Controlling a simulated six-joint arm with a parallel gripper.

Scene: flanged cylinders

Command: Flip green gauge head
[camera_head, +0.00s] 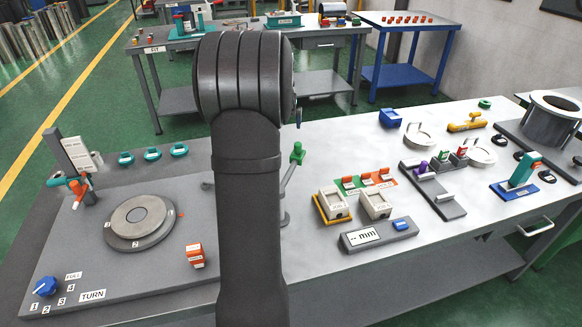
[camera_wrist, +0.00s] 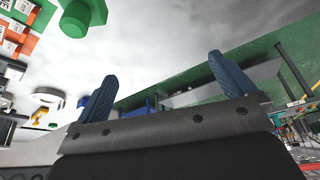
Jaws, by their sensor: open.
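The green gauge head (camera_head: 297,153) sits at the top of a thin grey stem on the bench, just right of my arm, which hides part of what lies behind it. In the wrist view, a green knobbed part that looks like the gauge head (camera_wrist: 82,15) is at the upper left, cut by the frame edge. My gripper (camera_wrist: 159,68) is open, with two blue ribbed fingers spread apart and nothing between them. The green part is beyond and left of the left finger in that picture. In the head view my arm hides most of the gripper.
Left of my arm are a round grey disc (camera_head: 140,221), an orange block (camera_head: 195,254) and a blue knob (camera_head: 45,286). Right of it are two beige boxes (camera_head: 375,204), a display marked mm (camera_head: 367,237) and a grey fixture (camera_head: 434,190). A large flanged cylinder (camera_head: 549,122) stands far right.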

